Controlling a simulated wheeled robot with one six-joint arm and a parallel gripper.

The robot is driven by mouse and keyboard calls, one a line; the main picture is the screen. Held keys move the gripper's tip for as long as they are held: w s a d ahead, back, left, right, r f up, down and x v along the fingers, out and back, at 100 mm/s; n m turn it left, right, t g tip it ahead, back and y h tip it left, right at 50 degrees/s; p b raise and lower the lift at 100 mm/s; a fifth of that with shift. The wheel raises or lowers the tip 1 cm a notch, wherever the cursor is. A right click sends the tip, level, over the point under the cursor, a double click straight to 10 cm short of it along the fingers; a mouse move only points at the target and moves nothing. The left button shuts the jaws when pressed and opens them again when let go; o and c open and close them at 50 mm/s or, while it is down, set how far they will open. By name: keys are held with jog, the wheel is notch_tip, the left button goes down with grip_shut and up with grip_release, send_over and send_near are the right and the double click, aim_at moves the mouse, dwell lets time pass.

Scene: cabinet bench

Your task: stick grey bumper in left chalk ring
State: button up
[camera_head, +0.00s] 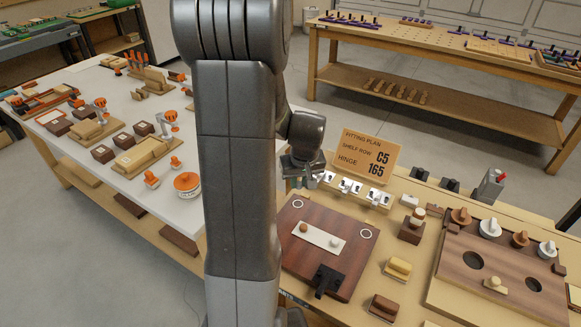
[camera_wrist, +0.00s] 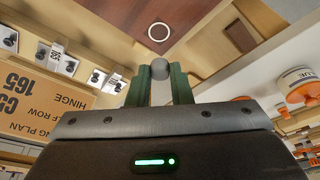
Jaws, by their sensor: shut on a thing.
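My gripper (camera_head: 303,172) is above the far left corner of the dark red-brown cabinet door panel (camera_head: 318,276). In the wrist view its green fingers (camera_wrist: 160,88) are shut on a small round grey bumper (camera_wrist: 159,62). The left chalk ring (camera_head: 297,204) is a white circle near that corner, just below and in front of the gripper. It appears in the wrist view as a ring (camera_wrist: 158,32) beyond the bumper, apart from it. The right chalk ring (camera_head: 367,234) is bare. The bumper is hidden in the head view.
A pale strip (camera_head: 318,236) with small round pieces lies on the panel, and a black hinge (camera_head: 327,279) sits at its near edge. A fitting-plan sign (camera_head: 368,157) and a row of metal hinges (camera_head: 350,187) stand behind. A bored board (camera_head: 500,265) lies right.

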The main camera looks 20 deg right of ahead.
aim_at(298, 203)
jog(key=shift+f, duration=0.2)
jog(key=shift+a+f+b, duration=0.1)
jog(key=shift+f+b, duration=0.3)
jog(key=shift+b, duration=0.05)
jog(key=shift+f+b, duration=1.9)
jog(key=shift+f, duration=0.7)
jog(key=shift+o, duration=1)
jog(key=c, duration=0.3)
jog(key=shift+c, duration=0.2)
jog(key=shift+s+f+b, duration=0.1)
jog(key=shift+f+b, duration=0.35)
jog(key=shift+b, duration=0.3)
